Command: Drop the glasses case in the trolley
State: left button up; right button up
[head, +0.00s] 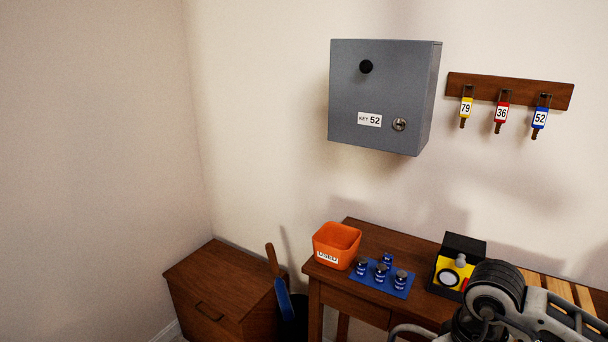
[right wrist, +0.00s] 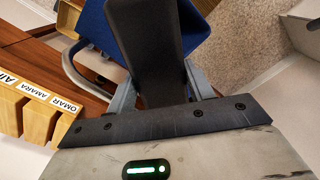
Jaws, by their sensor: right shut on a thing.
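My right gripper (right wrist: 160,88) is shut on a long dark case, which I take to be the glasses case (right wrist: 155,45). The case sticks out past the fingers toward the top of the right wrist view. Beyond and below it is a blue surface (right wrist: 95,32) with a grey curved rail (right wrist: 70,62) beside it, probably part of the trolley. The case covers much of the blue surface, and I cannot tell whether they touch. The trolley is not recognisable in the head view. My left gripper is not in view.
A wooden table (head: 340,287) holds an orange bin (head: 336,246), several small jars on a blue mat (head: 366,283), and a black-and-yellow box (head: 459,264). A grey key cabinet (head: 380,95) and key rack (head: 510,90) hang above. Name-labelled wooden blocks (right wrist: 40,118) are left in the wrist view.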

jog(key=o, duration=1.1)
notch_tip(320, 180, up, 16)
